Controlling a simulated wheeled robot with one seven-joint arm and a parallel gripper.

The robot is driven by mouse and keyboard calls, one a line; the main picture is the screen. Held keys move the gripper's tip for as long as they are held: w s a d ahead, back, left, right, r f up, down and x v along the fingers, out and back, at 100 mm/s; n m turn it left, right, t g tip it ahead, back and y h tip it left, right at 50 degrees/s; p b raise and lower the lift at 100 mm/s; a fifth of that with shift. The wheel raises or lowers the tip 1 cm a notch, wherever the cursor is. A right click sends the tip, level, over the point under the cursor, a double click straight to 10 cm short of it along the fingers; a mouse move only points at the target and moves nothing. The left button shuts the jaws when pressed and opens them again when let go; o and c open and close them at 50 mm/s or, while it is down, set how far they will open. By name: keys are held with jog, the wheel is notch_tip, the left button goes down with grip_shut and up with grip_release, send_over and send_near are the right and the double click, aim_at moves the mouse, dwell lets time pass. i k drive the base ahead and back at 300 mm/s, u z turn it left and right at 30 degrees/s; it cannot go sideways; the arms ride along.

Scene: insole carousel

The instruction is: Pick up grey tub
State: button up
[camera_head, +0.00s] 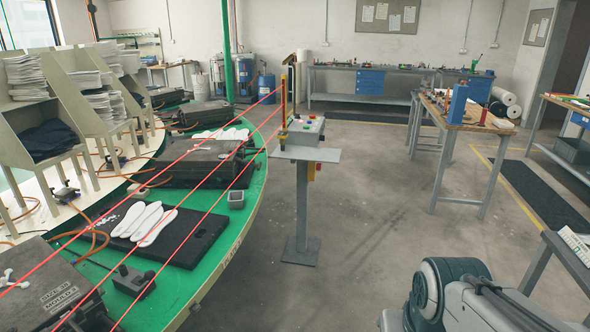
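A small square grey tub (237,199) with an open top stands on the green rim of the carousel (222,258), left of the picture's middle. It is just right of a black mould plate (190,241) with several white insoles (146,221) on it. My arm shows at the bottom right, well away from the tub. My gripper is not visible in this view, so its state is hidden.
Several red beams cross diagonally over the carousel, some close to the tub. A control box (305,130) on a grey post stands beside the carousel. A wooden-topped workbench (450,112) is at the right. The floor (375,230) between them is clear.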

aim_at(235, 198)
jog(key=z, duration=0.25)
jog(key=i, duration=2.95)
jog(key=u, duration=1.75)
jog(key=i, duration=0.95)
jog(key=u, duration=0.7)
